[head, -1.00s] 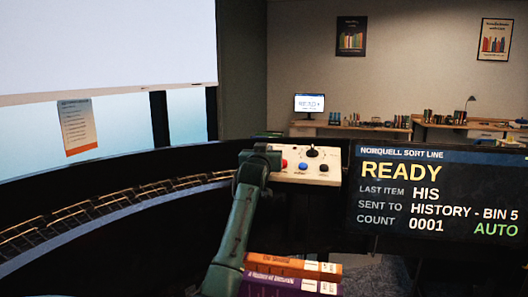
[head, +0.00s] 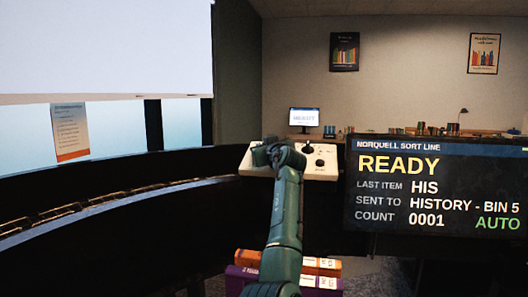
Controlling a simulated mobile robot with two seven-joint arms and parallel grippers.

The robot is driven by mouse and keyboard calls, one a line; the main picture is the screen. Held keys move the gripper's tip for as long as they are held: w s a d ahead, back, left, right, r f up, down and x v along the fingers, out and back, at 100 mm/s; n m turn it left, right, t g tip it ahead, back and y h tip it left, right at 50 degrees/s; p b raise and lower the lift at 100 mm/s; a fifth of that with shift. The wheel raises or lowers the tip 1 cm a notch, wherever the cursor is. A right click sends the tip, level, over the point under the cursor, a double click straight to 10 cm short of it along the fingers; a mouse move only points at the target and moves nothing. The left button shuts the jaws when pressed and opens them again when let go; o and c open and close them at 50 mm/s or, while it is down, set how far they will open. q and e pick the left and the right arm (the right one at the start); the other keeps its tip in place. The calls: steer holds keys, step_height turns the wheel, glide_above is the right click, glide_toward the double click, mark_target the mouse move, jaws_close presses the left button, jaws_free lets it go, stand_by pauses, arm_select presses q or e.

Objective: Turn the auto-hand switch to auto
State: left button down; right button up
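A white control panel (head: 322,166) stands in the middle of the head view. A black knob on it, likely the auto-hand switch (head: 307,149), shows near its top edge; its pointing direction is too small to read. A dark button (head: 320,163) sits below the knob. One green arm, seemingly my left, comes up from the bottom middle. Its gripper end (head: 265,155) is over the panel's left part, left of the knob, and hides the buttons there. Its fingers cannot be made out. The dark display (head: 436,190) reads READY, HISTORY - BIN 5, COUNT 0001 and AUTO in green.
An orange book (head: 322,266) and a purple book (head: 318,281) lie stacked below the panel, partly behind my arm. The curved roller track (head: 90,205) runs along the left. A monitor (head: 304,117) and desks are at the back.

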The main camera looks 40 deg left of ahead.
stand_by(0.3)
arm_select(q)
steer(key=c, duration=1.5)
jaws_free()
arm_select(e)
steer(key=shift+w, duration=0.1)
